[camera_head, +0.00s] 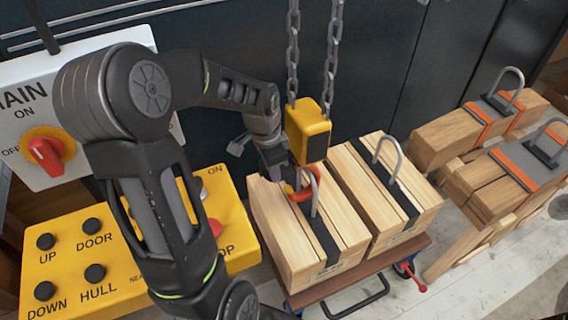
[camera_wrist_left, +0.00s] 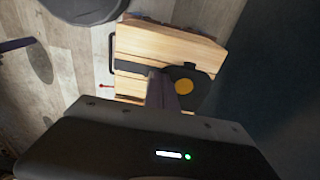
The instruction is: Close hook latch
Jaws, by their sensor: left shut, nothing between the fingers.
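A yellow hoist block (camera_head: 308,130) hangs from two chains. Below it a red-orange hook (camera_head: 304,184) sits at the grey lifting loop (camera_head: 315,192) of the nearer wooden bundle (camera_head: 275,222). I cannot tell whether the hook's latch is open or closed. My left gripper (camera_head: 286,178) is shut and empty, right beside the hook on its left, and partly covers it. In the left wrist view, the shut fingers (camera_wrist_left: 166,92) reach over the wooden bundle (camera_wrist_left: 160,45), and a yellow disc (camera_wrist_left: 184,86) on a dark shape shows just beside them. My right gripper is not in view.
A second strapped bundle (camera_head: 385,190) with its own loop stands to the right on the cart (camera_head: 410,246). More timber (camera_head: 490,160) lies further right. A yellow control panel (camera_head: 75,260) and a main switch box (camera_head: 95,60) are at the left.

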